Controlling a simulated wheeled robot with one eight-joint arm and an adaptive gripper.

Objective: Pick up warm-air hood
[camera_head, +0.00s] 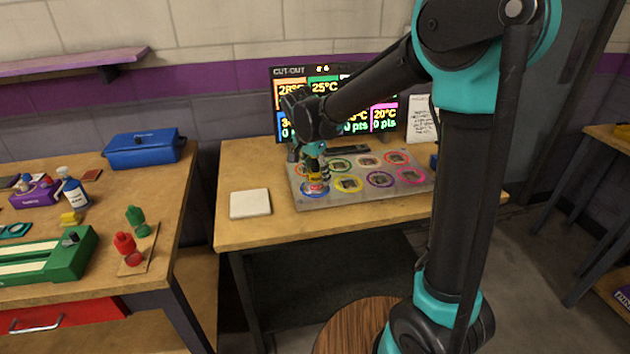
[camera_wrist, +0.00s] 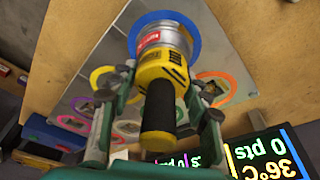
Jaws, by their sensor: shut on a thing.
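The warm-air hood (camera_wrist: 163,70) has a silver metal cup with a red label, a yellow body and a black handle. My gripper (camera_wrist: 160,88) is shut on its yellow body, one finger on each side. In the head view the hood (camera_head: 315,181) is upright at the blue ring (camera_head: 318,193), the front left place on the grey board (camera_head: 335,202). My gripper (camera_head: 311,160) is above it and partly hides it. I cannot tell whether the cup touches the board or is slightly lifted.
Several coloured rings with small parts in them fill the rest of the board. A screen (camera_head: 292,92) with temperatures and points stands behind. A white pad (camera_head: 250,204) lies left of the board. The left bench holds a blue toolbox (camera_head: 143,150) and bottles.

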